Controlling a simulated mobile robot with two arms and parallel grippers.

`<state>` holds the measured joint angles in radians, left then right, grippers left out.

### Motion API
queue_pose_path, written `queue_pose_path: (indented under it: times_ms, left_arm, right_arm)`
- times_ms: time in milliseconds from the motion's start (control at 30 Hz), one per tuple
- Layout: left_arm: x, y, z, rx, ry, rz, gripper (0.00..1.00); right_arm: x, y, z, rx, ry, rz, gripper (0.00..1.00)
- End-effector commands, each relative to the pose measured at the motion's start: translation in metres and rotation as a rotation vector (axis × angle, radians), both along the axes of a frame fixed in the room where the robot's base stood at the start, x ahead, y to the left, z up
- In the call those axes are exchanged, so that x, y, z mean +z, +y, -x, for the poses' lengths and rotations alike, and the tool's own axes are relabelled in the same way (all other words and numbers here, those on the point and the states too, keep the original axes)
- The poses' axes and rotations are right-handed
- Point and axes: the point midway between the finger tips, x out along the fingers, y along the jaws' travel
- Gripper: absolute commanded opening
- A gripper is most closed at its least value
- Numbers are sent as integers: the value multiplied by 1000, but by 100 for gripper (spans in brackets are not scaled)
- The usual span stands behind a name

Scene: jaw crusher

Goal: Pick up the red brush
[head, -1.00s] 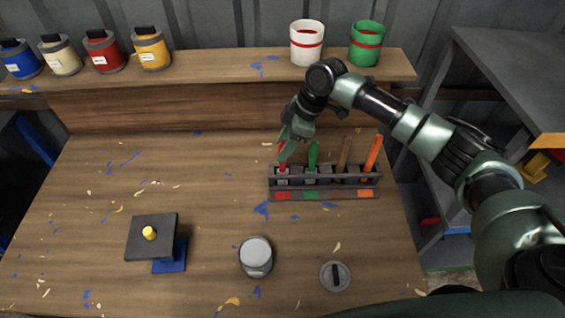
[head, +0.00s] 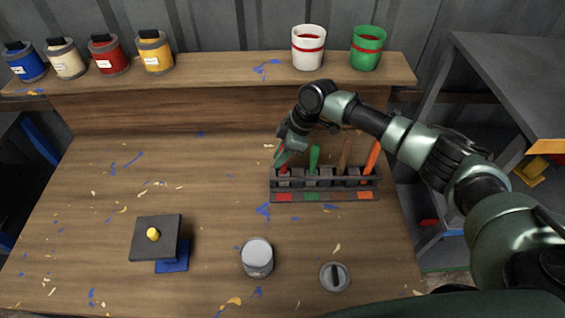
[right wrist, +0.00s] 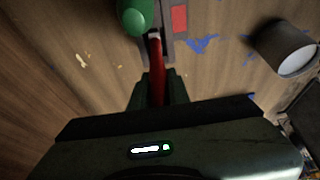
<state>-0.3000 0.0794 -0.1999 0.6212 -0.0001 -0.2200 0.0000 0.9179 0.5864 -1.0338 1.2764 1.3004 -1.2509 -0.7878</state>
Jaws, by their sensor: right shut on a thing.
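The red brush (head: 284,170) stands in the leftmost slot of the dark brush rack (head: 325,196) on the workbench. My right gripper (head: 281,158) is at its handle, coming down from above, and is shut on it. In the right wrist view the red handle (right wrist: 157,68) runs between the two fingers (right wrist: 158,88). The brush's lower end is hidden in the rack. A green brush (head: 313,158), a brown brush (head: 345,152) and an orange brush (head: 372,157) stand to its right in the rack. My left gripper is not in view.
Paint cans and two cups, white (head: 308,47) and green (head: 367,48), stand on the back shelf. The bench's left is clear.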

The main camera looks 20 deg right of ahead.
Motion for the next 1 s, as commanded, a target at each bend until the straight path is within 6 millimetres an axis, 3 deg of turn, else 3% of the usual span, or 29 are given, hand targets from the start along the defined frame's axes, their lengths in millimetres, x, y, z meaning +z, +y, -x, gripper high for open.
queue_pose_path:
  times_ms: [167, 367, 1000]
  left_arm:
    - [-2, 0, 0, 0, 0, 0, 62]
    - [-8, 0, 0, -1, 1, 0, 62]
    - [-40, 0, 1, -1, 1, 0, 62]
  right_arm:
    - [5, 0, 0, 0, -1, 0, 0]
    - [28, 0, -1, 0, -5, -2, 0]
    - [172, 0, -1, 1, -4, -1, 0]
